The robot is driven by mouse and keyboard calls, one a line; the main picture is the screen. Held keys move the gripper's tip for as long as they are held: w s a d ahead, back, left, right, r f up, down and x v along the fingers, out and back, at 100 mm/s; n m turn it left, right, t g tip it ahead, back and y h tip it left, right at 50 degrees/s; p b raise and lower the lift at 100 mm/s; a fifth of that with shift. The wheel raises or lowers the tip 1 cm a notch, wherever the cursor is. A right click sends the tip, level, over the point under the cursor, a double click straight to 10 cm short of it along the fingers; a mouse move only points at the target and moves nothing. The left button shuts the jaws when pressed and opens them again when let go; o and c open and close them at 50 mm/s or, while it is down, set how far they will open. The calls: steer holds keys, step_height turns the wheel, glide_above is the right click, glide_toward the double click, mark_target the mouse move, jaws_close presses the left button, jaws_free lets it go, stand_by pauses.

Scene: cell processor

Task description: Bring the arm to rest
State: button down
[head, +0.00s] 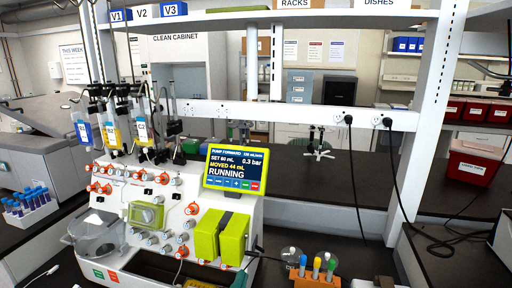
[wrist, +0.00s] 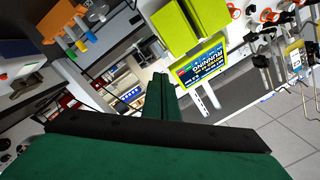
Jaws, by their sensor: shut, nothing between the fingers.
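My gripper (wrist: 160,90) shows in the wrist view as dark green fingers, pressed together and empty, in front of a broad green body with a black edge. It touches nothing that I can see. The wrist view is tilted and nearly upside down. The cell processor (head: 160,206) stands on the bench in the head view; its screen (head: 236,169) reads RUNNING, 44 mL moved of 60 mL. The screen also shows in the wrist view (wrist: 202,67), beyond the fingers.
An orange rack (head: 317,279) with coloured-capped tubes stands right of the processor. Hanging bags (head: 112,130) are at its left, and a rack of purple tubes (head: 30,204) is further left. A white shelf post (head: 428,120) rises at right. The dark bench behind the screen is mostly clear.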

steer(key=s+d+f+n+y, duration=0.35)
steer(key=s+f+n, duration=0.55)
steer(key=s+f, duration=0.95)
steer(key=s, duration=0.8)
steer(key=s+f+n+g, duration=0.1)
steer(key=s+f, duration=0.2)
steer(key=s, duration=0.7)
steer(key=shift+d+f+n+g, duration=0.15)
steer(key=shift+d+n+g, duration=0.05)
steer(key=shift+n+g, duration=0.1)
